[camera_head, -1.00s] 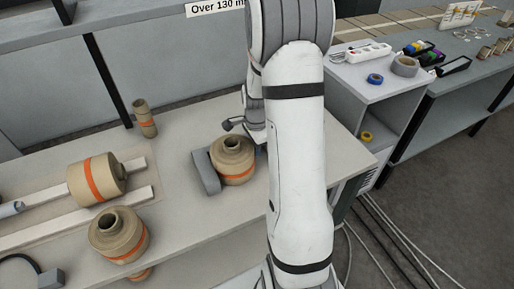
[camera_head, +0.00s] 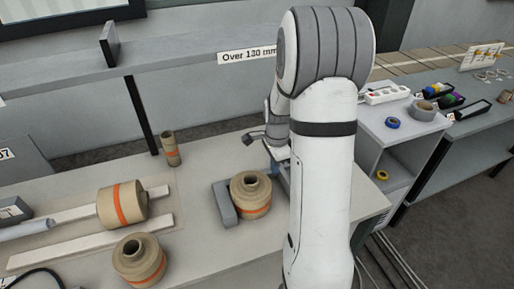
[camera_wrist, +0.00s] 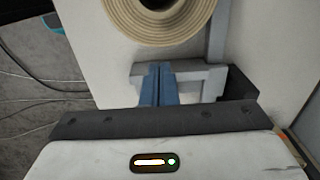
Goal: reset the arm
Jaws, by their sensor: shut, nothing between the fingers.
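My gripper (camera_wrist: 157,84) shows in the wrist view with its two blue fingers together and nothing between them. Its fingertips are close to a grey bracket (camera_wrist: 190,75) and just short of a kraft paper roll (camera_wrist: 118,12). In the head view my white arm stands upright right of centre and mostly hides the gripper. The same roll (camera_head: 250,197) stands upright with an orange band, beside a grey block (camera_head: 224,204), just left of my arm.
On the bench (camera_head: 190,240), one roll (camera_head: 122,205) lies across pale rails and another (camera_head: 140,262) stands in front. A small slim roll (camera_head: 171,148) stands behind. A shelf runs above the back. A side cabinet (camera_head: 395,140) with tapes stands to the right of my arm.

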